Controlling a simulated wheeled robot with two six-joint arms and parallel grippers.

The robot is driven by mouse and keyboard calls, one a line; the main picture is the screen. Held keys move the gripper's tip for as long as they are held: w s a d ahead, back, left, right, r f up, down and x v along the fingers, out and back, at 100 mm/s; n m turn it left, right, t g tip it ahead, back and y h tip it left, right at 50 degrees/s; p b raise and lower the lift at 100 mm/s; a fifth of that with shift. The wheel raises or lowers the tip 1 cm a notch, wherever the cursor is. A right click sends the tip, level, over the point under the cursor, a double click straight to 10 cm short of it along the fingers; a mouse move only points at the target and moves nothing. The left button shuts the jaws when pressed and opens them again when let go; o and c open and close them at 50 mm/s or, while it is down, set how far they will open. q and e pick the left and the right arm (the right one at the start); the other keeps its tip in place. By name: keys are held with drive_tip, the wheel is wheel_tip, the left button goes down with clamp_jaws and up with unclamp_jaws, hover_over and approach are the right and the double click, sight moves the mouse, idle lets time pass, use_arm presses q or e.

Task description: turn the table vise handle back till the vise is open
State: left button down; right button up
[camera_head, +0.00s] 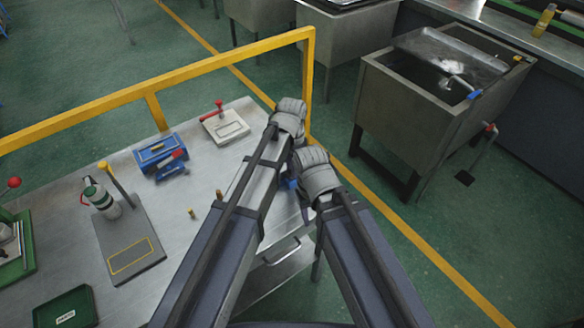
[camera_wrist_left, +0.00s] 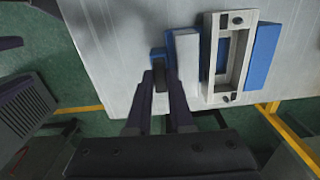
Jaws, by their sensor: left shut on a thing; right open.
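The table vise (camera_wrist_left: 228,58) is at the table edge in the left wrist view, a pale slotted frame with blue blocks. Its handle end (camera_wrist_left: 158,57), a small dark and blue piece, is on the left side of the vise. My left gripper (camera_wrist_left: 162,80) is shut on this handle piece. In the head view my left gripper (camera_head: 287,118) is at the table's far right end, its fingertips hidden, and the arms cover most of the vise. My right gripper (camera_head: 308,178) is lower and to the right, apart from the vise and open; it shows partly in the left wrist view (camera_wrist_left: 30,95).
The metal table (camera_head: 215,170) carries a blue box (camera_head: 158,148), a white plate with a red handle (camera_head: 225,127), a bottle (camera_head: 100,198) and a green tray (camera_head: 66,309). A yellow rail (camera_head: 230,50) runs behind. A sink (camera_head: 405,115) stands right, with open floor between.

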use_arm(q)
drive_tip(key=shift+n, duration=0.4)
drive_tip(key=c, duration=0.8)
unclamp_jaws()
drive_tip(key=shift+w, duration=0.1)
